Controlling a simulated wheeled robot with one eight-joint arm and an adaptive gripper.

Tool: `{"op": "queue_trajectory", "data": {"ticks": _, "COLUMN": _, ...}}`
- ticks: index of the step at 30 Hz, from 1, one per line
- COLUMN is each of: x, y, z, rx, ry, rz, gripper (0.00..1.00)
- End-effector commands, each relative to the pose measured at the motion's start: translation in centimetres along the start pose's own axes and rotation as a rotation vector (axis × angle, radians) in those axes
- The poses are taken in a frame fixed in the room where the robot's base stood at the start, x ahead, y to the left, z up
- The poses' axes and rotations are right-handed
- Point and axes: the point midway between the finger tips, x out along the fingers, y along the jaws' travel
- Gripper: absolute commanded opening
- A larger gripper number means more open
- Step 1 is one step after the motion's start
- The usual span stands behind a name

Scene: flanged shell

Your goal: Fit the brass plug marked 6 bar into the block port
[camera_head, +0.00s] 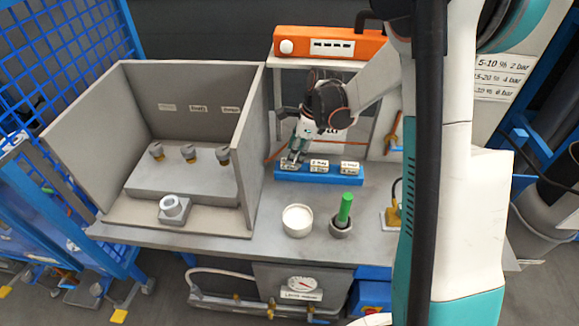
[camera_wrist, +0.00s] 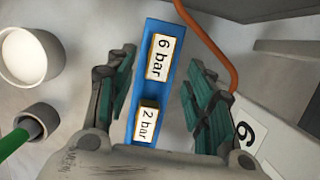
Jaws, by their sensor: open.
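In the wrist view my gripper (camera_wrist: 160,80) is open, with one teal-padded finger on each side of the blue rack (camera_wrist: 152,93). A white label reading 6 bar (camera_wrist: 162,57) and one reading 2 bar (camera_wrist: 147,122) lie between the fingers; any plug under them cannot be made out. In the head view my gripper (camera_head: 296,155) is at the left end of the rack (camera_head: 318,178), which carries three pale labelled pieces with brass tones. A small grey block with a round, open-topped port (camera_head: 172,206) stands in the grey booth to the left.
The booth's right wall (camera_head: 250,150) rises between block and rack. A white cup (camera_head: 297,220) and a holder with a green stick (camera_head: 345,208) stand in front of the rack.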

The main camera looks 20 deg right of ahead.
Motion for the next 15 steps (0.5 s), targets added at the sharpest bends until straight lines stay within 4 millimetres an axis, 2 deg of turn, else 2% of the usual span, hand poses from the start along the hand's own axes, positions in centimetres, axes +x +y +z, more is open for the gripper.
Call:
{"op": "queue_trajectory", "data": {"ticks": 3, "x": 2.1, "y": 0.1, "z": 0.5, "rx": -0.001, "ry": 0.000, "rz": 0.000, "gripper": 0.48}}
{"op": "queue_trajectory", "data": {"ticks": 7, "x": 3.7, "y": 0.1, "z": 0.5, "rx": -0.001, "ry": 0.000, "rz": 0.000, "gripper": 0.48}}
{"op": "queue_trajectory", "data": {"ticks": 15, "x": 4.0, "y": 0.1, "z": 0.5, "rx": 0.000, "ry": 0.000, "rz": 0.000, "gripper": 0.48}}
